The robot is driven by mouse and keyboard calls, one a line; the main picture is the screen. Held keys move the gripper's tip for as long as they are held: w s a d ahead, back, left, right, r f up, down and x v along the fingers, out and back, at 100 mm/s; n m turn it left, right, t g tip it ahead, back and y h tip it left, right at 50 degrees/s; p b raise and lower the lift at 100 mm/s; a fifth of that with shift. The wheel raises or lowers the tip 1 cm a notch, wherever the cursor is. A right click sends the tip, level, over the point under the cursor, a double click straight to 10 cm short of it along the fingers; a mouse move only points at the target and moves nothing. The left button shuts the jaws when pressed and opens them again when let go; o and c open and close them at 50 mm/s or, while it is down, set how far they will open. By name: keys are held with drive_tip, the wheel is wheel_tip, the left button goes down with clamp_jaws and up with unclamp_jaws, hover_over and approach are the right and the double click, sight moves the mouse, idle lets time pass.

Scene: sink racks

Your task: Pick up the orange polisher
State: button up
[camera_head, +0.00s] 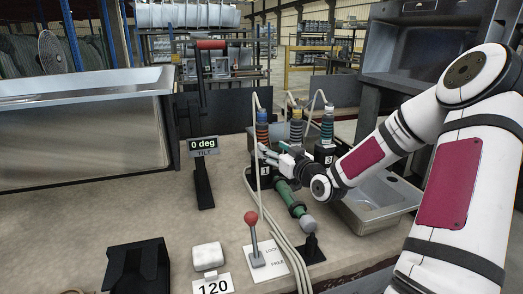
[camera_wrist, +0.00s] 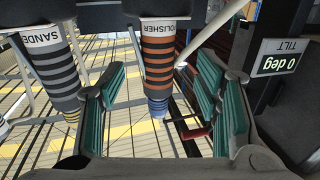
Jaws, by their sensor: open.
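The orange polisher (camera_wrist: 158,60), dark with orange stripes, a blue end and a POLISHER label, shows in the wrist view between the spread fingers of my gripper (camera_wrist: 160,80). In the head view the polisher (camera_head: 262,131) stands upright at the left of a row of tools. My gripper (camera_head: 268,154) is open at its lower part, partly hiding it. I cannot tell whether a finger touches it. The grey-striped sander (camera_wrist: 52,70), with a yellow end, is just outside the left finger in the wrist view; in the head view the sander (camera_head: 297,125) stands in the middle.
Pale hoses (camera_head: 257,175) run close by the tools. A green tool (camera_head: 289,198) lies below my gripper. A tilt display (camera_head: 203,146) and red-knobbed lever (camera_head: 252,225) stand nearby; a sink (camera_head: 378,203) is right.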

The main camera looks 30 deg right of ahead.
sight(265, 143)
drive_tip(key=shift+w+d+f+b, duration=0.1)
drive_tip(key=shift+w+b, duration=0.15)
drive_tip(key=shift+w, duration=1)
drive_tip(key=shift+w+d+r+b, duration=0.15)
drive_tip(key=shift+w+b, duration=0.1)
drive_tip(key=shift+w, duration=1.05)
drive_tip(key=shift+w+d+f+b, duration=0.15)
drive_tip(key=shift+w+b, duration=0.1)
drive_tip(key=shift+w, duration=1)
drive_tip(key=shift+a, duration=0.1)
clamp_jaws()
